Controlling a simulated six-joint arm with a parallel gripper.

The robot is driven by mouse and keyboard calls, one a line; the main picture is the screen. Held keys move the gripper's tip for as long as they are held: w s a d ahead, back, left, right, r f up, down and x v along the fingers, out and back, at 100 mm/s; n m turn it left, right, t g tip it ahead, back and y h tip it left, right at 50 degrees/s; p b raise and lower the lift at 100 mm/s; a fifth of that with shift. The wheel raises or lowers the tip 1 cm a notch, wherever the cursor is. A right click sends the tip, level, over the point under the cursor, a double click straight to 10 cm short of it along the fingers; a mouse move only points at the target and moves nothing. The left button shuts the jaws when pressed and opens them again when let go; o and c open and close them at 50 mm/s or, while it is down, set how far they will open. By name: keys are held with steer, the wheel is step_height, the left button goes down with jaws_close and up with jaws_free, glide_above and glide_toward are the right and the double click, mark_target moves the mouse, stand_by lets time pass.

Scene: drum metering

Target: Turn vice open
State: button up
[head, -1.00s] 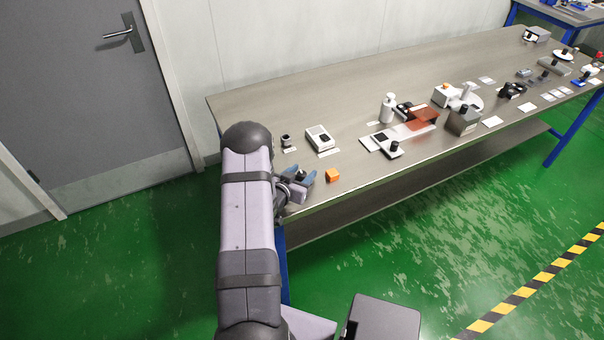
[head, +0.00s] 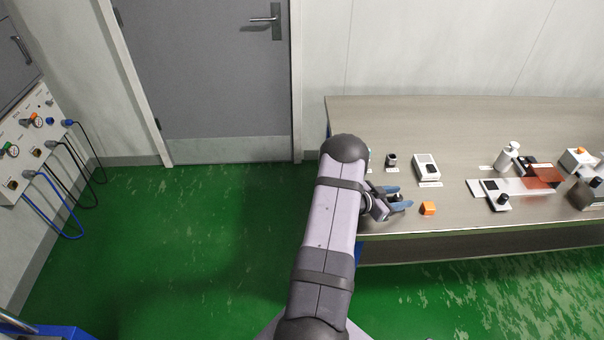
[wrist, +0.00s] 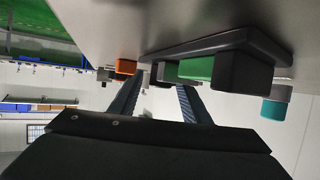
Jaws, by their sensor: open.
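No vice is clearly recognisable in the head view, where my arm hides part of the bench's left end.
An orange cube (head: 428,208) sits right of my gripper. Behind are a small dark knob (head: 391,160) and a white box (head: 426,167). A white bottle (head: 508,156) and a slide plate (head: 510,190) stand further right. A panel with cables (head: 35,140) is at far left.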

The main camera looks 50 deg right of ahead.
steer(key=shift+m+g, duration=0.7)
steer(key=shift+w+a+y, duration=0.15)
steer(key=shift+w+y, duration=0.05)
steer(key=shift+y, duration=0.2)
steer(key=b+v, duration=0.2)
steer(key=v, duration=0.4)
steer(key=shift+w+a, duration=0.2)
steer(key=shift+a, duration=0.1)
steer(key=w+a+r+n+t+y, duration=0.1)
steer(key=w+a+n+t, duration=0.2)
steer(key=w, duration=0.8)
steer(key=w+a+r+n+t+y+b, duration=0.1)
steer(key=w+a+n+t, duration=0.3)
steer(key=w, duration=0.7)
steer(key=shift+w+a+r+t, duration=0.35)
steer(key=shift+a+t, duration=1.05)
steer(key=shift+a, duration=0.85)
steer(key=shift+s, duration=0.1)
